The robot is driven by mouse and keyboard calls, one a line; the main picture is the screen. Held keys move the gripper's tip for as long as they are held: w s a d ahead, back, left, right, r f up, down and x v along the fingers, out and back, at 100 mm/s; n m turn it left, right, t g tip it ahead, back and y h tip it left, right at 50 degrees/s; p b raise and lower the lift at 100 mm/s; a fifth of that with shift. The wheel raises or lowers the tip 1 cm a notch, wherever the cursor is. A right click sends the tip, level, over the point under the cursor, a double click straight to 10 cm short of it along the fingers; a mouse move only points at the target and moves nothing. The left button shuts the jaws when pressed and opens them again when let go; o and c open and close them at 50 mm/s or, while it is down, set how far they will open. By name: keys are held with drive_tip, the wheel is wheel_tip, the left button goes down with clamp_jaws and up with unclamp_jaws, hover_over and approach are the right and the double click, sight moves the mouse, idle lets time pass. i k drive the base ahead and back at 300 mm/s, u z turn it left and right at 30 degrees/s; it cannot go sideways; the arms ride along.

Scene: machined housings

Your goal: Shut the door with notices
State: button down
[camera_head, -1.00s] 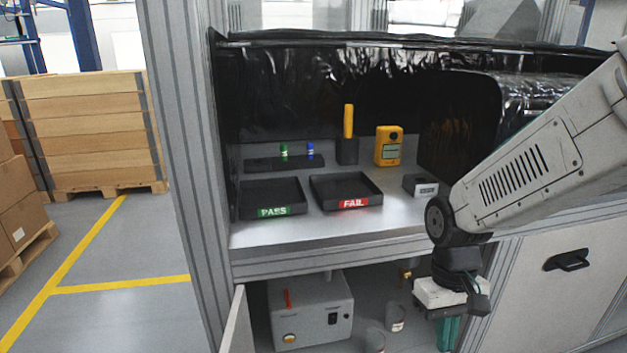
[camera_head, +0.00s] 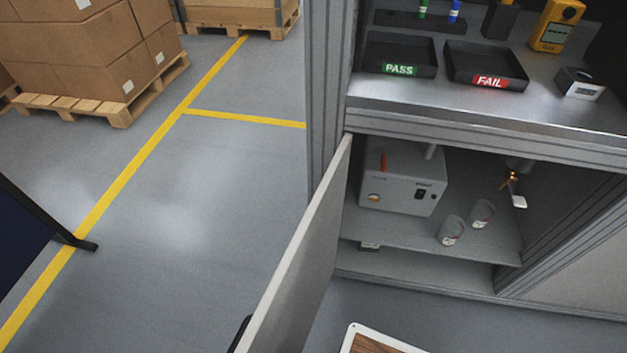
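A grey cabinet door (camera_head: 300,263) stands open below the worktop, swung out toward me on the left side of the cabinet opening. I see its inner face at a steep angle, and no notices show on it. A dark handle (camera_head: 240,334) sticks out on its far, left side near the bottom edge of the picture. The outer face is hidden. My gripper is not in view.
The open cabinet holds a grey box-shaped device (camera_head: 402,185) and two cups (camera_head: 452,230). PASS (camera_head: 399,69) and FAIL (camera_head: 489,82) trays stand on the worktop above. A wood-topped, white-rimmed item (camera_head: 375,341) shows at the bottom.

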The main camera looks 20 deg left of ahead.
sight(282, 320)
drive_tip(key=z, duration=1.25)
drive_tip(key=k, duration=2.5)
drive_tip(key=u, duration=1.05)
drive_tip(key=i, duration=0.5)
drive_tip(key=z, duration=0.25)
drive_tip(key=k, duration=0.3)
drive_tip(key=z, duration=0.3)
